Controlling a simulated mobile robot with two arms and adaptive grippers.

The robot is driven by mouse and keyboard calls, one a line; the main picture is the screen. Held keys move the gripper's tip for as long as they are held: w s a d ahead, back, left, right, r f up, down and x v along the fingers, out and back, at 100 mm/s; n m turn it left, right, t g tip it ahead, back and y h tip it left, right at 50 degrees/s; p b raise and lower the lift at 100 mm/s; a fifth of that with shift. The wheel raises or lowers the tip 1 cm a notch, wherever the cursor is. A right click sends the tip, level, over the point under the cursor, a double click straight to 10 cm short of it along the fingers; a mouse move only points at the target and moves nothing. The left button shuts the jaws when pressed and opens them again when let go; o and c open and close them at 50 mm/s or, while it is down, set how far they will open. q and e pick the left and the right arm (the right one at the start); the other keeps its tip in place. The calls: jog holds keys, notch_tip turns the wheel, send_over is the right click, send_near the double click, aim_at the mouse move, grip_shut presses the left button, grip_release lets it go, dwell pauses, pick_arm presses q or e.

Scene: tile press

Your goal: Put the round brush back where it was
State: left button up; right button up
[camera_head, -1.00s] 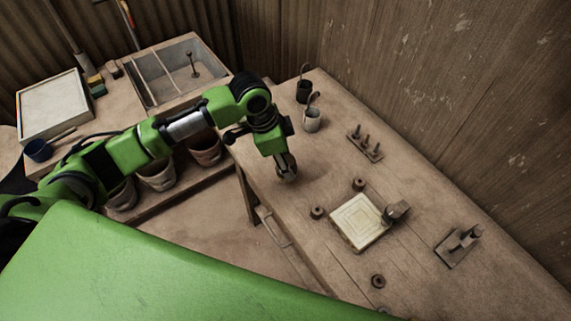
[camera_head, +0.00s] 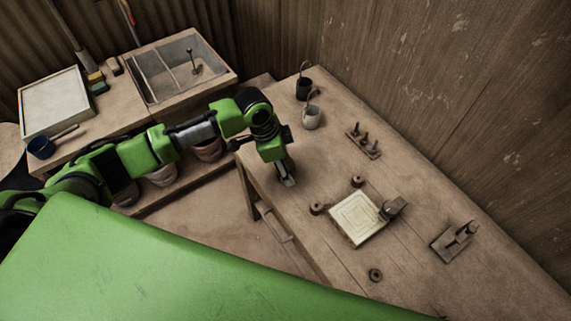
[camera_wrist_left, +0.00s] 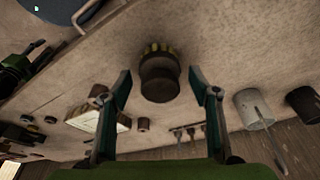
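The round brush (camera_wrist_left: 159,78) shows in the left wrist view as a dark brown cylinder with yellowish bristles at one end. It lies between the two fingers of my left gripper (camera_wrist_left: 160,74), with a visible gap on each side. The gripper is open. In the head view, my left gripper (camera_head: 288,182) points down at the workbench (camera_head: 310,250), near its left edge. The brush is not clear there, hidden at or behind the fingers. I cannot tell whether the brush touches the bench. My right gripper is not in view.
A pale square tile (camera_head: 355,218) lies on the bench, with round knobs around it. A stamp rack (camera_head: 363,143), a grey cup (camera_head: 311,117), a dark cup (camera_head: 304,88) and a metal-and-wood tool (camera_head: 455,241) stand farther back or right. Bare bench surrounds the gripper.

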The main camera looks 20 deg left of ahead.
pick_arm(q)
jog(key=shift+r, duration=0.2)
jog(key=b+v, duration=0.2)
jog(key=v, duration=1)
jog(key=shift+w+d, duration=0.1)
